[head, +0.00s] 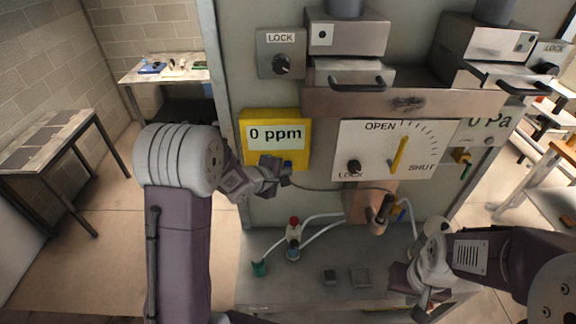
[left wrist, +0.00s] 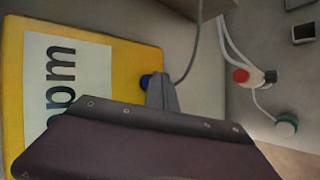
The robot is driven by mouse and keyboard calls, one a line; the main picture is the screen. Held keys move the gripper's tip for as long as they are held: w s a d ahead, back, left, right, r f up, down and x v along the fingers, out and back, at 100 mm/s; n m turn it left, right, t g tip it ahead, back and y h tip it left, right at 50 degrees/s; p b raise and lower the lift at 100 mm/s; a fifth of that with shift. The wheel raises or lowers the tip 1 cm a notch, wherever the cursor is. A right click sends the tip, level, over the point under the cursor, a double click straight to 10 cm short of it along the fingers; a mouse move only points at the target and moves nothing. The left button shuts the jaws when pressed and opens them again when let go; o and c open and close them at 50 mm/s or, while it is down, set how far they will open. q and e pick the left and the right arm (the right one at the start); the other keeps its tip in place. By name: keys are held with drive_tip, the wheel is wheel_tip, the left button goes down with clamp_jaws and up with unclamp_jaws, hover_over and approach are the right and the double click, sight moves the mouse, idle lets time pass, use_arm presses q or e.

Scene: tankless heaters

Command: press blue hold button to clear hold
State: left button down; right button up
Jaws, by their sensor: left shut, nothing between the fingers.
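The yellow meter box (head: 275,118) reads "0 ppm" on the upright panel. The blue button (head: 288,163) is at its lower right, partly covered by my left gripper (head: 284,178). In the left wrist view, the blue button (left wrist: 144,81) shows at the edge of the yellow box (left wrist: 122,62). The shut, empty fingers of my left gripper (left wrist: 162,92) are right beside it. I cannot tell whether they touch it. My right gripper (head: 418,290) is low at the right, away from the button; its finger opening is unclear.
A white dial plate (head: 375,150) marked OPEN and SHUT, with a yellow pointer, is right of the yellow box. A grey cable runs near my left gripper. Below, a bench (head: 310,300) holds tubing and a red-topped fitting (head: 294,225). Tables stand at the left.

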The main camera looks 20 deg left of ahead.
use_arm(q)
drive_tip(key=s+d, duration=0.1)
drive_tip(key=s, duration=0.5)
drive_tip(key=shift+d, duration=0.35)
drive_tip(key=shift+w, duration=0.1)
